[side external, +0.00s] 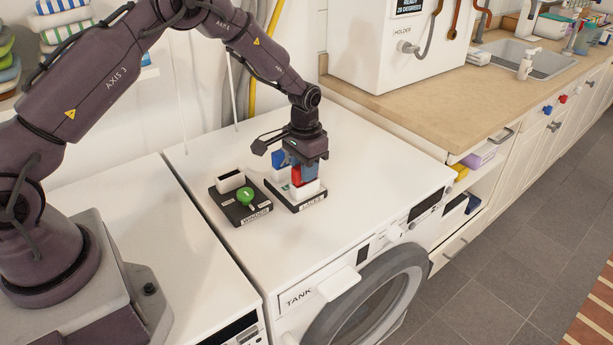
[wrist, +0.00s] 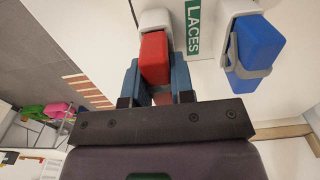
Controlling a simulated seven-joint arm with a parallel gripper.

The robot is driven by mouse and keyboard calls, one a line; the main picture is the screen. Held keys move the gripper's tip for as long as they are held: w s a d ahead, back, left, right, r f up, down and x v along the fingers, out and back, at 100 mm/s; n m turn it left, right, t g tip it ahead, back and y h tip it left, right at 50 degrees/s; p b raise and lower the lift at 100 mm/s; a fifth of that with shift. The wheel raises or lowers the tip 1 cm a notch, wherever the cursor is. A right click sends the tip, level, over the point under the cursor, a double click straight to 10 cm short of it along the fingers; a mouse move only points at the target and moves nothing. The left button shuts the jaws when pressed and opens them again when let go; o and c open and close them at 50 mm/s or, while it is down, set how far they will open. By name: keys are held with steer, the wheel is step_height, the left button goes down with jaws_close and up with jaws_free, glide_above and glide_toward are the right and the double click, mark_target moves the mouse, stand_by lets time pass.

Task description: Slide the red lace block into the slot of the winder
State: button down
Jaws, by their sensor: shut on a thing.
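The red lace block (side external: 296,174) stands upright at the white holder of the laces stand (side external: 300,205); it also shows in the wrist view (wrist: 155,56). My gripper (side external: 304,172) points down over it, its bluish fingers shut on the red block's two sides. I cannot tell whether the block's lower end is still inside the white holder. The winder (side external: 240,212) lies just left of the laces stand, a dark base with a white slotted piece (side external: 230,180) and a green knob (side external: 245,196). The slot's inside is hard to make out.
A blue block (side external: 278,158) stands in another white holder beside the red one and shows in the wrist view (wrist: 258,45). The white washer top (side external: 370,165) is clear to the right. A wooden counter (side external: 430,100) and white box (side external: 375,50) stand behind.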

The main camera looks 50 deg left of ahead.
steer(key=shift+r, duration=0.45)
steer(key=shift+r, duration=2.05)
steer(key=shift+a+r, duration=0.1)
steer(key=shift+a, duration=0.25)
steer(key=s+a+r, duration=0.4)
steer(key=s+a, duration=0.7)
steer(key=s, duration=0.1)
steer(key=shift+s+a+r, duration=0.3)
steer(key=shift+a+r, duration=0.1)
